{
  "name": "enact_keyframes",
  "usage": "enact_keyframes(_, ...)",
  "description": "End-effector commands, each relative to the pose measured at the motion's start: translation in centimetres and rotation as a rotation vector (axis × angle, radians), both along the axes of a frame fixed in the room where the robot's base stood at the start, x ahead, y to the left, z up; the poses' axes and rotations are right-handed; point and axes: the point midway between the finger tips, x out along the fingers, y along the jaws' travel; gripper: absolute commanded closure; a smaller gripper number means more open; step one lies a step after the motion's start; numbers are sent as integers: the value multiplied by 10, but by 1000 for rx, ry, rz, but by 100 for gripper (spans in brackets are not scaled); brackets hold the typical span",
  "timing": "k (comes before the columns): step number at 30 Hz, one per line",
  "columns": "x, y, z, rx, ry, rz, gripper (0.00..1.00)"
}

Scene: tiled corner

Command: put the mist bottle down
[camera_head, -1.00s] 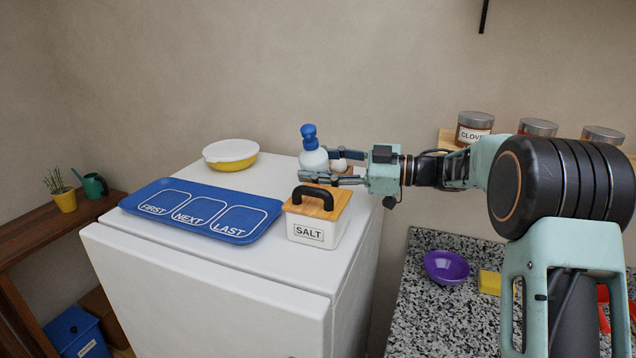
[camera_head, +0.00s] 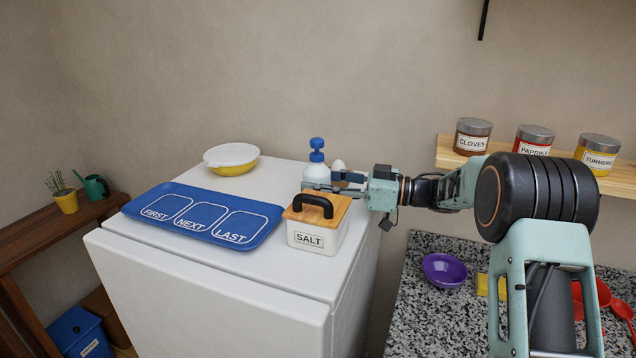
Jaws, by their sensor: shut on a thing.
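My gripper (camera_head: 322,183) reaches in from the right and is shut on the bottle's body. The salt box hides the bottle's lower part, so I cannot tell whether its base touches the surface.
The salt box (camera_head: 312,238) with its black handle stands right in front of the bottle. A blue tray (camera_head: 240,238) marked FIRST, NEXT, LAST lies to the left.

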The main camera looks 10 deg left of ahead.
Motion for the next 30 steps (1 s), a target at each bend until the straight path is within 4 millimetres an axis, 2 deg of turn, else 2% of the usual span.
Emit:
enact_keyframes(3,0,0,-3,1,0,0,90)
enact_keyframes(4,0,0,-4,0,0,0,57)
enact_keyframes(6,0,0,-4,0,0,0,51)
enact_keyframes(17,0,-2,1,-1,-1,-1,51)
enact_keyframes(20,1,-16,-2,-2,0,-3,51)
enact_keyframes(30,0,-89,-1,-1,-1,-4,51)
